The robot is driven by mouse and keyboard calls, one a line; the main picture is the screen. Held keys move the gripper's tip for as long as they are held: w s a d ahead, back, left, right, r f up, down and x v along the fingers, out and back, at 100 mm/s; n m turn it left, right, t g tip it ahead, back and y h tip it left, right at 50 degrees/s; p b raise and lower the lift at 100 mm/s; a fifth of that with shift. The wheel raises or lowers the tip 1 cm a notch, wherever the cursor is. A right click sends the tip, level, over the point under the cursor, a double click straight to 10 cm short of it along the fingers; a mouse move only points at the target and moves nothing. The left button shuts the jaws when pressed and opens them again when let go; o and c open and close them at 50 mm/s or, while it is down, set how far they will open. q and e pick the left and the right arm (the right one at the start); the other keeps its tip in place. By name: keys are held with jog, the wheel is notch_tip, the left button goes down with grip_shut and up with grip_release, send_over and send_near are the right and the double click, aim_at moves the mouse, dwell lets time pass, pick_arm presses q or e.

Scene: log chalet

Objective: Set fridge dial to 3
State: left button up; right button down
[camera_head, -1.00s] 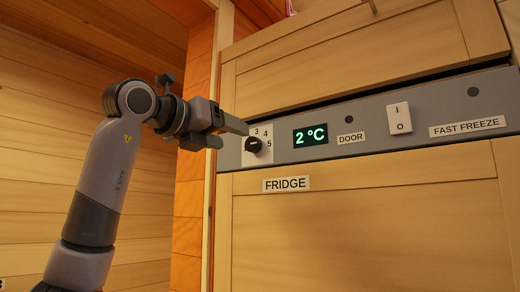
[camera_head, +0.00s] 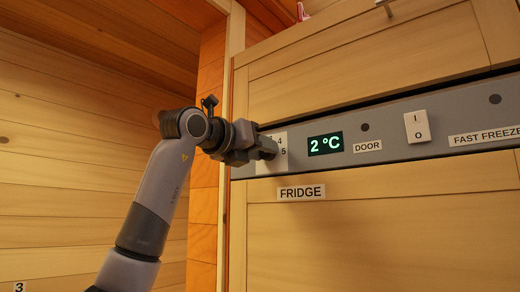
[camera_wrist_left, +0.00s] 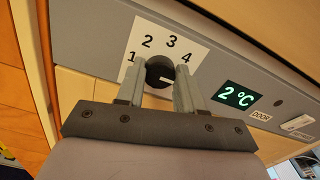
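The fridge dial (camera_wrist_left: 160,72) is a round black knob on a white plate marked with numbers; 1, 2, 3 and 4 show in the left wrist view. A white mark on the knob's lower right side points toward the right finger, away from the 3. My left gripper (camera_wrist_left: 160,66) has one finger on each side of the knob, very close to it; I cannot tell whether they press on it. In the head view my left gripper (camera_head: 268,147) covers the knob and part of the dial plate (camera_head: 282,142). My right gripper is not in view.
On the grey panel right of the dial are a green display (camera_head: 326,144) reading 2 °C, a DOOR label (camera_head: 367,146) and a white rocker switch (camera_head: 417,126). A FRIDGE label (camera_head: 301,193) is below. A wooden wall (camera_head: 80,150) stands left.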

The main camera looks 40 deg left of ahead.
pick_arm(q)
jog(key=c, duration=0.4)
jog(key=shift+o, duration=0.2)
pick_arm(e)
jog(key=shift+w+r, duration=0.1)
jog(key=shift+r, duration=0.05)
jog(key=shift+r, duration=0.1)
pick_arm(q)
jog(key=n, duration=1.7)
jog(key=shift+a+f+n, duration=0.15)
jog(key=shift+f+n, duration=0.05)
jog(key=shift+n, duration=0.2)
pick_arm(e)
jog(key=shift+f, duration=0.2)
